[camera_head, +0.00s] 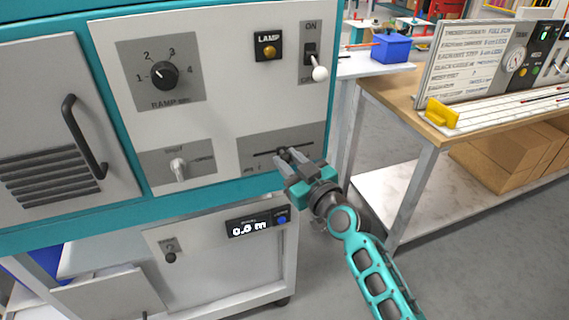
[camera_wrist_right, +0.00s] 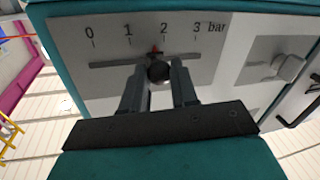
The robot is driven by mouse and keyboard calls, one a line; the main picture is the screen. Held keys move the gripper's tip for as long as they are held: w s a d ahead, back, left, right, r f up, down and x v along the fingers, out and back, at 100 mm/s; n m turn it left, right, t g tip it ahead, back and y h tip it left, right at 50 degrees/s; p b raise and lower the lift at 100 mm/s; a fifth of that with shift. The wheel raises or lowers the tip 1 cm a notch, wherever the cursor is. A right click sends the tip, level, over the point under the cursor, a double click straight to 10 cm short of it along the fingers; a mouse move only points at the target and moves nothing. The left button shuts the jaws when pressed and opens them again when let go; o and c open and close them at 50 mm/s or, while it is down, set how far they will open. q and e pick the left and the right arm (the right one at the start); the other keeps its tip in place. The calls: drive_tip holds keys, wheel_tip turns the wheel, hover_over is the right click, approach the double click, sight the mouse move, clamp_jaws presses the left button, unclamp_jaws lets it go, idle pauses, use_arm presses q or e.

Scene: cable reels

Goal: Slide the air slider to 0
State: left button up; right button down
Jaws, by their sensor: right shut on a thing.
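The air slider panel (camera_head: 300,140) is on the lower right of the grey machine front in the head view. In the wrist view, its scale plate (camera_wrist_right: 75,38) reads 0 to 3 bar from left to right. A dark slot (camera_wrist_right: 105,64) runs under the numbers. The round black slider knob (camera_wrist_right: 159,72) has a red pointer (camera_wrist_right: 155,49) between 1 and 2, nearer 2. My right gripper (camera_head: 284,160) is at the panel, shut on the knob, with one finger on each side of it. The fingers partly hide the slot. My left gripper is not in view.
On the same front are a ramp dial (camera_head: 164,75), a white-tipped switch (camera_head: 318,70), a lamp button (camera_head: 268,48) and a small lever (camera_head: 179,168). A display (camera_head: 250,228) sits below. A wooden-topped bench (camera_head: 400,90) stands to the right.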

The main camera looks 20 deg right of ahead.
drive_tip(key=d+b, duration=0.1)
drive_tip(key=d, duration=0.2)
drive_tip(key=d+b, duration=0.1)
drive_tip(key=d, duration=0.2)
drive_tip(key=shift+w+d+f, duration=0.1)
drive_tip(key=shift+w+f, duration=0.05)
drive_tip(key=shift+d+r, duration=0.2)
drive_tip(key=shift+d, duration=0.35)
drive_tip(key=c, duration=0.9)
unclamp_jaws()
drive_tip(key=shift+o, duration=0.2)
drive_tip(key=v, duration=1.3)
drive_tip(key=shift+b, duration=0.3)
